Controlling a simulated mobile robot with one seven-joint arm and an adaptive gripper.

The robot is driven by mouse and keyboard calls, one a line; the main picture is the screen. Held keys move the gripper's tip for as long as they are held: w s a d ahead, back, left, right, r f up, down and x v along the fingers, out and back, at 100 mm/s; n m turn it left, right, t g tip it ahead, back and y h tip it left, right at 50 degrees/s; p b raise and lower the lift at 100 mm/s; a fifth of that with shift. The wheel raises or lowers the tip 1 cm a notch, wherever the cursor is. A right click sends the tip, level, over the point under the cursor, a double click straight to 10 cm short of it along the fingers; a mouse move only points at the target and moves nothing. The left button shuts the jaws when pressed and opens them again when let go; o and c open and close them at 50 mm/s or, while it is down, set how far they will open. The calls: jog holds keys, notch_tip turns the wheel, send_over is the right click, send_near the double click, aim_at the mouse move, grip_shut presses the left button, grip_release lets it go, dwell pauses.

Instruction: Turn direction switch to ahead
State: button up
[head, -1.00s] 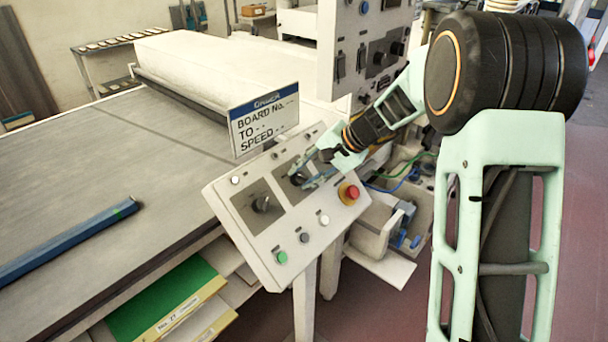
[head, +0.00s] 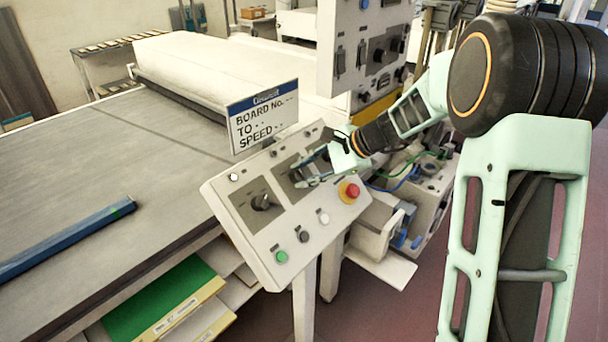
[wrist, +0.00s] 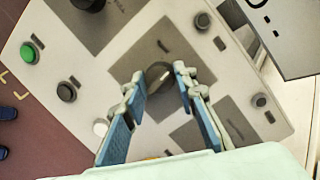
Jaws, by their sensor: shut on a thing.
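A sloped pale control panel (head: 240,228) carries two dark rotary knobs on grey square plates. My gripper (head: 303,170) is at the upper right plate, shut on the dark knob there. In the wrist view my gripper (wrist: 161,80) has a fingertip on each side of this knob (wrist: 158,74), which has a lighter grip bar. The fingers partly hide the knob in the head view. The other knob (head: 263,202) stands free on the lower left plate. The plate markings are too small to read, so I cannot tell which position the held knob points to.
A red mushroom button (head: 349,191) sits close to the right of my gripper. A green button (head: 281,257) and several small buttons line the panel. A sign (head: 264,115) stands behind it. An upright switch box (head: 370,45) is behind my wrist.

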jog(key=m+t, duration=0.1)
jog(key=m, duration=0.4)
jog(key=shift+m, duration=0.4)
jog(key=m, duration=0.5)
jog(key=shift+s+t+y, duration=0.1)
jog(key=shift+t+y, duration=0.2)
jog(key=shift+t, duration=0.1)
jog(key=o, duration=1.2)
jog(key=shift+c, duration=0.2)
jog(key=v, duration=1.2)
jog(key=shift+s, duration=0.1)
